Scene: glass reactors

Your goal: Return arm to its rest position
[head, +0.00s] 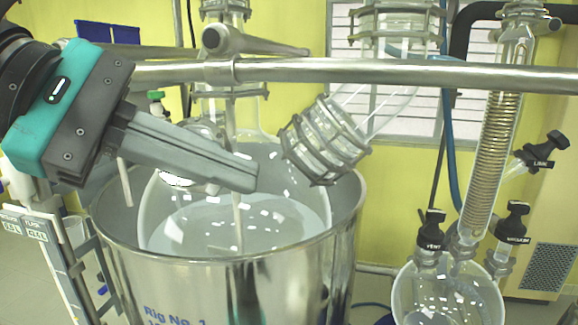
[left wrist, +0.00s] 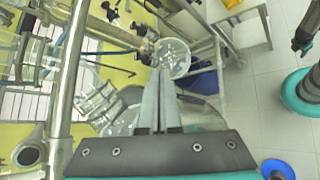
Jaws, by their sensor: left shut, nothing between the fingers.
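My left gripper (head: 250,178) comes in from the left in the head view. Its long grey fingers are shut with nothing between them. They point right and slightly down, in front of the metal vessel (head: 340,240) in the picture, over its rim area. In the left wrist view the two fingers (left wrist: 158,78) lie side by side. My right gripper is not in the head view.
A horizontal metal rail (head: 420,72) crosses above the vessel. A clamped glass joint (head: 325,140) hangs over the vessel's right side. A coil condenser (head: 490,150) and a flask (head: 450,295) with valves stand at right. Open floor (left wrist: 265,100) shows in the left wrist view.

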